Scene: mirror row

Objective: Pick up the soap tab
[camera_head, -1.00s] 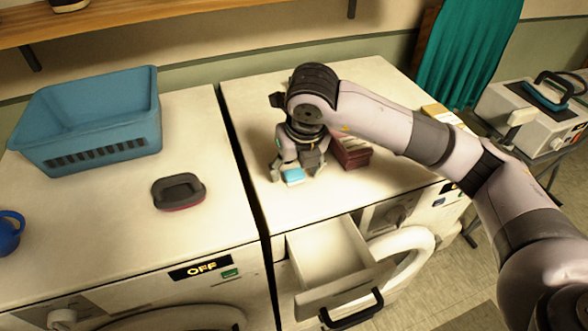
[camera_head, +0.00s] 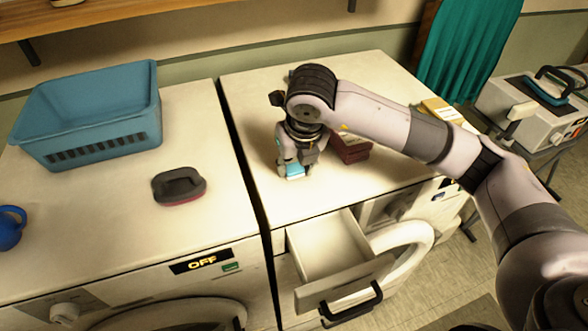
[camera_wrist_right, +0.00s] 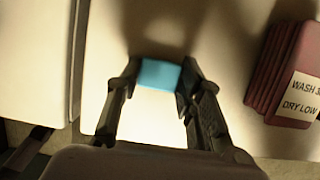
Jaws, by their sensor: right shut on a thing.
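The soap tab (camera_head: 293,170) is a small light-blue block with a white part, on top of the right-hand washing machine (camera_head: 290,210). My right gripper (camera_head: 297,166) reaches down from above and is shut on the soap tab. In the right wrist view the blue tab (camera_wrist_right: 158,74) sits between the two dark fingertips of my right gripper (camera_wrist_right: 158,78), touching both. The tab appears to be at the machine's top surface; I cannot tell if it is lifted. My left gripper is not in view.
A dark red stack with a label (camera_wrist_right: 297,75) stands close to the right of my gripper. An open drawer (camera_head: 330,245) juts out in front below. A brush (camera_head: 179,186) and a blue basket (camera_head: 90,115) are on the left machine. A yellow box (camera_head: 440,108) lies at the right.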

